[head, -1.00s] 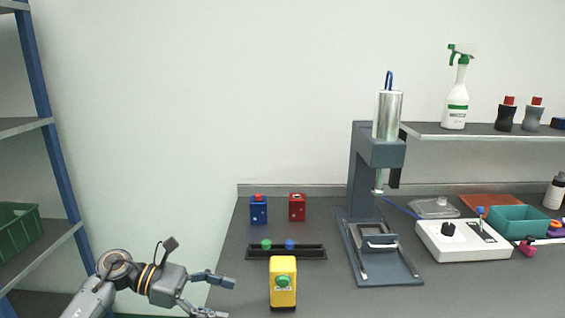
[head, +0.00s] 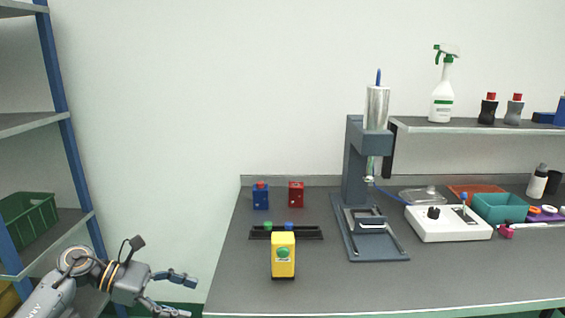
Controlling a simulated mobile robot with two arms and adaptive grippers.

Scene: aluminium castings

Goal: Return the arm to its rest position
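My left gripper (head: 184,295) is at the lower left of the head view, off the left edge of the workbench (head: 330,285). Its two fingers are spread apart with nothing between them. The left arm comes in from the bottom left corner, in front of the shelf rack. My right arm and gripper are not in view.
A yellow box with a green button (head: 283,256) stands near the bench's front left. Behind it are a black tray (head: 312,233), a blue box (head: 261,198) and a red box (head: 296,196). A grey press (head: 355,170) stands mid-bench. A shelf rack (head: 62,120) is at left.

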